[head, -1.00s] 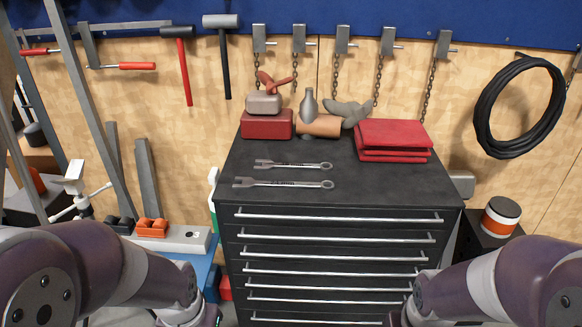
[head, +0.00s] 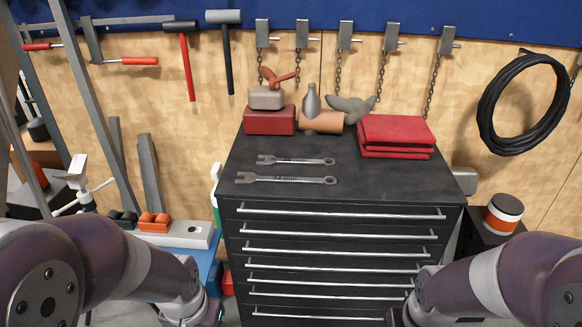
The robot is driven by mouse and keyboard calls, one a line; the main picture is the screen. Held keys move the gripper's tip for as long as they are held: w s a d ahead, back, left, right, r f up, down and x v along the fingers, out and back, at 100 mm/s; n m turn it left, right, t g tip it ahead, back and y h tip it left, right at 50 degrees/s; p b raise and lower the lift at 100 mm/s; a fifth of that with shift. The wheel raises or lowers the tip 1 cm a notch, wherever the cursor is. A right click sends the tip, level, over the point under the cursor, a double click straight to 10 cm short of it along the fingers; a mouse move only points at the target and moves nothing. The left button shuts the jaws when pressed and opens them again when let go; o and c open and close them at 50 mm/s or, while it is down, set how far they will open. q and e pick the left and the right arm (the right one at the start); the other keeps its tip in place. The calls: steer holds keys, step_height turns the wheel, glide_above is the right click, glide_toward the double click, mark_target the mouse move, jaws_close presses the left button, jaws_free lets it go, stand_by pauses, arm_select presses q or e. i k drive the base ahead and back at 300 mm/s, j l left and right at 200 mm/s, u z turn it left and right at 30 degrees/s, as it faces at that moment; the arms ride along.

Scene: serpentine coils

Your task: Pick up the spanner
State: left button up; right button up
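Two grey metal spanners lie flat on the black top of the drawer cabinet (head: 360,182). The farther, shorter spanner (head: 296,161) and the nearer, longer spanner (head: 286,180) lie roughly parallel, open jaws to the left and ring ends to the right. They are apart from each other, and nothing covers them. My arms come in from the lower left and lower right corners, in front of the cabinet. Both grippers are below the bottom edge of the head view, so their fingers are hidden.
Behind the spanners stand a red box (head: 269,121), a grey bottle (head: 312,100), a copper-coloured cylinder (head: 322,122) and folded red cloths (head: 396,134). An orange-and-white tin (head: 503,213) stands right of the cabinet. The cabinet top's front right is clear.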

mark_target(270, 160)
steer(key=i+j, duration=0.25)
steer(key=i+j+z, duration=0.15)
steer(key=z, duration=0.3)
steer(key=i+j+z, duration=0.2)
steer(key=z, duration=0.2)
steer(key=i+j+z, duration=0.1)
steer(key=j+z, duration=0.2)
steer(key=z, duration=0.15)
steer(key=i+j+z, duration=0.1)
steer(key=j+z, duration=0.3)
steer(key=l, duration=0.15)
